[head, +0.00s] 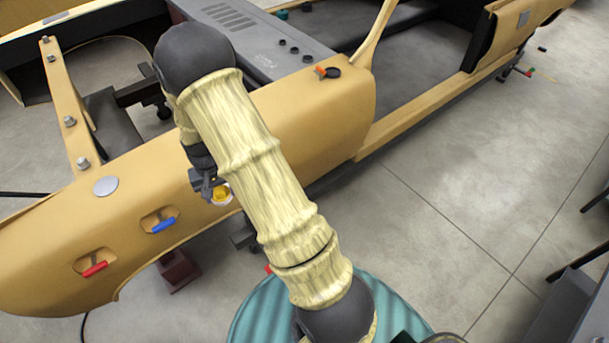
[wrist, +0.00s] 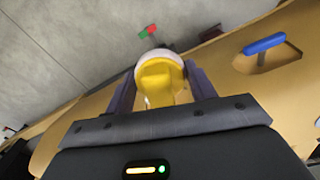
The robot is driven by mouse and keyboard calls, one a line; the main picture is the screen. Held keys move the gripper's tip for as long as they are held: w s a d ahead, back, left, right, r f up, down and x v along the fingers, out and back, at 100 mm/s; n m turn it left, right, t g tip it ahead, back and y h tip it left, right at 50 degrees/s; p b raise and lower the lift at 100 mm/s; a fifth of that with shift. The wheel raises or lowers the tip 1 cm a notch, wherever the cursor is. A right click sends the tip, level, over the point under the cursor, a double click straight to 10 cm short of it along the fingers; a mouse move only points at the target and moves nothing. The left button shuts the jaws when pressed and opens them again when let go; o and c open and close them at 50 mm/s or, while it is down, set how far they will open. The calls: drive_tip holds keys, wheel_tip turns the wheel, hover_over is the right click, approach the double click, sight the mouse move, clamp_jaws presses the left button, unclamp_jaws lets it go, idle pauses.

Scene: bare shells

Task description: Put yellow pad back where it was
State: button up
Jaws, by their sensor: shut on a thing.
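The yellow pad (wrist: 158,80), with a whitish rounded rim, sits between the two fingers of my gripper (wrist: 160,72) in the wrist view. The fingers are shut on it. In the head view the yellow pad (head: 221,194) shows small beside my gripper (head: 211,188), in front of the tan side panel of the vehicle shell. My forearm covers part of the panel to the right of it. I cannot tell whether the pad touches the panel.
The tan panel (head: 305,125) carries a blue handle (head: 163,225) and a red handle (head: 95,268) in recesses, left of my gripper. The blue handle also shows in the wrist view (wrist: 264,44). An orange-and-black fitting (head: 328,72) sits on top. Open concrete floor (head: 470,190) lies right.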

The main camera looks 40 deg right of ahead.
wheel_tip(320, 180, down, 10)
drive_tip(key=w+n+b, duration=0.2)
drive_tip(key=n+b, duration=0.1)
drive_tip(key=b, duration=0.2)
drive_tip(key=shift+f, duration=0.25)
